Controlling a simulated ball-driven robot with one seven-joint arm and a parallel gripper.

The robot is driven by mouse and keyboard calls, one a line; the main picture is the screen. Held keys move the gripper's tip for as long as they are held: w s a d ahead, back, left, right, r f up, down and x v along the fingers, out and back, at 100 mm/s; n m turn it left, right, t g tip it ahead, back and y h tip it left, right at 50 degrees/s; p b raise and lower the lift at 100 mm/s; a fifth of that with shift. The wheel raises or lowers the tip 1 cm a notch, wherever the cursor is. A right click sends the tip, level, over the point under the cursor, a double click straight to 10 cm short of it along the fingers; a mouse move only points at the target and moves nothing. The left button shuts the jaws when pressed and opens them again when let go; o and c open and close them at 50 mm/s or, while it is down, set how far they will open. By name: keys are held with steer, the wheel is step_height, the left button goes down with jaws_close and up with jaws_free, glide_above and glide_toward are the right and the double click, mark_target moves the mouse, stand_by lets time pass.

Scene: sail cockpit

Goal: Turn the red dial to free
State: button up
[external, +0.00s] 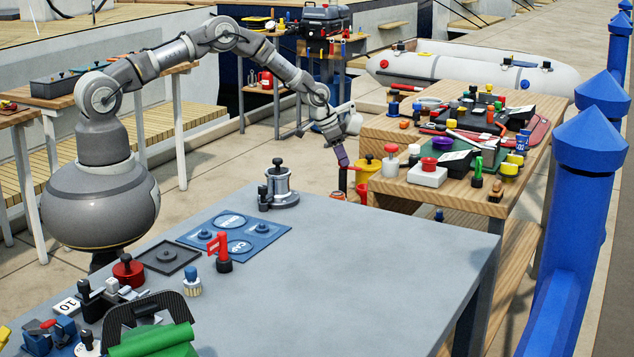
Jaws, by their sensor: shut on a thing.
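My gripper (340,153) is beyond the far edge of the grey table, left of the wooden bench, pointing down. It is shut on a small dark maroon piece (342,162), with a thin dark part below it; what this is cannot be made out. Several red round parts could be the dial: a red knob (428,164) on a white box on the wooden bench, a red-topped piece (391,149) beside it, and a red round piece with a black knob (128,268) on the grey table. My gripper is apart from all three. No "free" marking is readable.
The grey table (380,255) is bare across its middle and right. A silver winch-like piece (279,190) stands near its far edge, and a blue panel (235,234) lies to its left. The wooden bench (395,129) is crowded. A blue post (575,230) stands at right.

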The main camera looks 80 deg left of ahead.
steer(key=shift+m, duration=0.4)
steer(key=o, duration=1)
steer(key=shift+o, duration=0.2)
steer(key=p+v, duration=0.2)
steer(key=v, duration=0.5)
steer(key=shift+a+r+p, duration=0.2)
steer(key=shift+r+p, duration=0.15)
steer(key=shift+s, duration=0.1)
